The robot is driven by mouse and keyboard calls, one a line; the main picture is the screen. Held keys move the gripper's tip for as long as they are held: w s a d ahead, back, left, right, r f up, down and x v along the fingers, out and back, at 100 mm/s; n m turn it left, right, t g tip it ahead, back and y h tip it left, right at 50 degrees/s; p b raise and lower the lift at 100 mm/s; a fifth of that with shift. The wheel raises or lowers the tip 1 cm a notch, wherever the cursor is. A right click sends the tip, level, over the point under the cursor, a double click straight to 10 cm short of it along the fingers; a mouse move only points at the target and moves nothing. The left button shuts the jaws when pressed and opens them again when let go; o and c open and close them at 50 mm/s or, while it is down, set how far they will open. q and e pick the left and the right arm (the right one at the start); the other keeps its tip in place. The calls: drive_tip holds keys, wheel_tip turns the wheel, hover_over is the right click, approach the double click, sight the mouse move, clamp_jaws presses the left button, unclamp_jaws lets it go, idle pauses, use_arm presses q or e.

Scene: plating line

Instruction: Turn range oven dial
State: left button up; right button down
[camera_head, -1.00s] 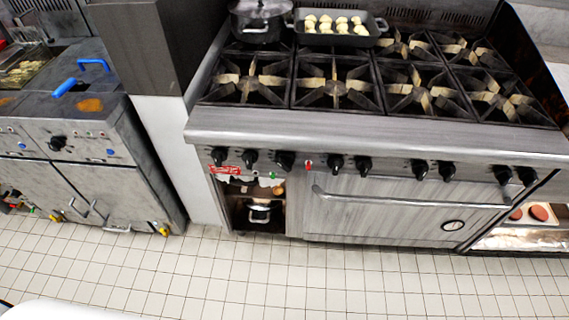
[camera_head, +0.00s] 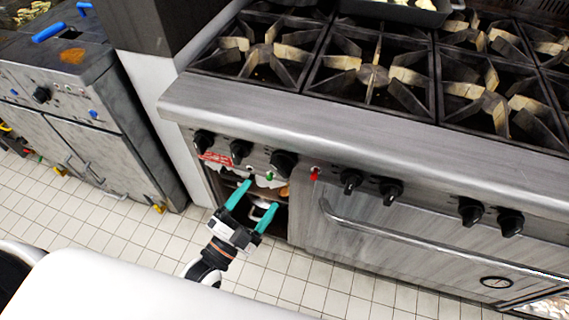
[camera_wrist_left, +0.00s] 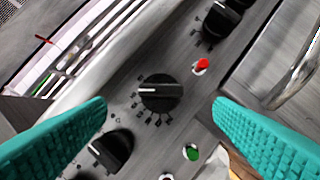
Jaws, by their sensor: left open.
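The range oven dial (camera_head: 284,163) is a large black knob with a marked scale on the front panel. It also shows in the left wrist view as a black dial (camera_wrist_left: 160,92) with a pale pointer line, between the two fingers in the picture. My left gripper (camera_head: 257,195) is open, its teal fingers apart and empty, below and left of the dial in the head view. The fingers look clear of the dial; the exact distance is hard to tell. My right gripper is not in view.
Other black knobs (camera_head: 240,150) flank the dial, with a green light (camera_head: 268,176) and a red light (camera_head: 315,172) close by. The oven door handle (camera_head: 420,245) runs to the right. An open compartment lies behind my gripper. The tiled floor in front is clear.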

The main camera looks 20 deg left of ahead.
sight(279, 172)
use_arm(q)
drive_tip(key=x, duration=0.9)
drive_tip(key=shift+w, duration=0.1)
drive_tip(key=shift+w+d, duration=0.15)
drive_tip(key=shift+w, duration=0.25)
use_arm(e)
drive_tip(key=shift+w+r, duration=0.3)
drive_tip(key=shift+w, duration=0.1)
use_arm(q)
drive_tip(key=c, duration=0.9)
drive_tip(key=shift+c, duration=0.2)
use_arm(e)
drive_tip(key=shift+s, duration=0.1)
